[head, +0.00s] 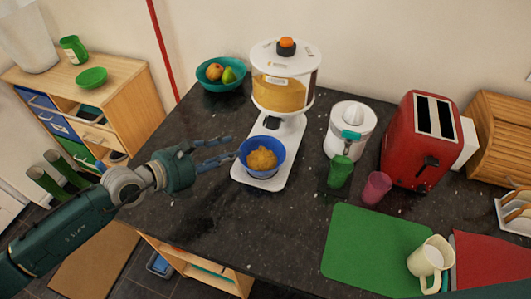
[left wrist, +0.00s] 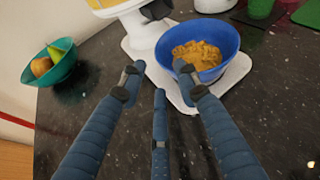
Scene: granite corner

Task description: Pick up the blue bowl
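The blue bowl (head: 263,172) holds orange-yellow flakes and stands on the white base of a cereal dispenser (head: 285,90). It also shows in the left wrist view (left wrist: 228,38), upright on the white base. My left gripper (head: 226,154) is just left of the bowl, its fingers pointing at it. In the left wrist view its fingers (left wrist: 157,82) are spread with nothing between them; one fingertip appears close to the bowl's near side, and I cannot tell if it touches. My right gripper is in neither view.
A teal bowl with fruit (head: 221,73) stands behind on the dark counter (head: 190,215). A white juicer (head: 350,130), green cup (head: 340,171), pink cup (head: 377,188) and red toaster (head: 421,142) stand to the right. A green mat (head: 370,250) lies in front.

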